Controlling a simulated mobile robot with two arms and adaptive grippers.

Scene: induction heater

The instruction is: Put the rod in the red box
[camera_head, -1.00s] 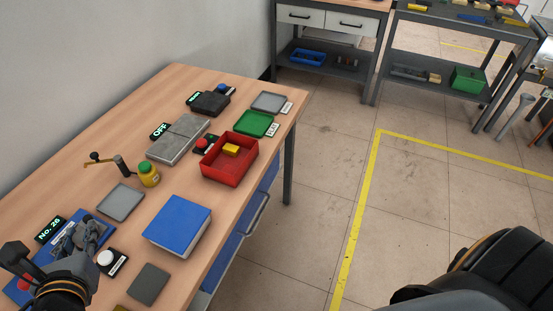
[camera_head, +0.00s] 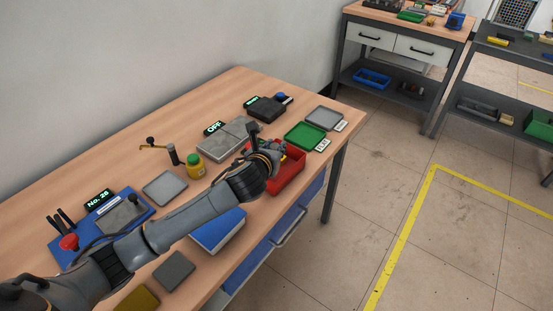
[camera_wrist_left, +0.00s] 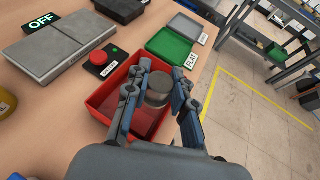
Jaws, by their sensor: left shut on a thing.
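The red box (camera_head: 290,178) stands on the wooden table near its right edge; the wrist view shows its open top and inside (camera_wrist_left: 108,108). My left gripper (camera_head: 272,148) is over the box, its arm reaching across from the lower left. In the left wrist view its two fingers (camera_wrist_left: 160,88) are shut on a short grey cylinder, the rod (camera_wrist_left: 157,97), seen end-on above the box's interior. The rod's lower part is hidden, so I cannot tell whether it touches the box. My right gripper is not in view.
A green tray (camera_head: 305,136) and a grey tray (camera_head: 324,117) lie beyond the box. A grey two-part plate (camera_head: 225,137) with an OFF display and a yellow bottle (camera_head: 195,166) stand to its left. A blue case (camera_head: 217,231) lies nearer, partly under my arm.

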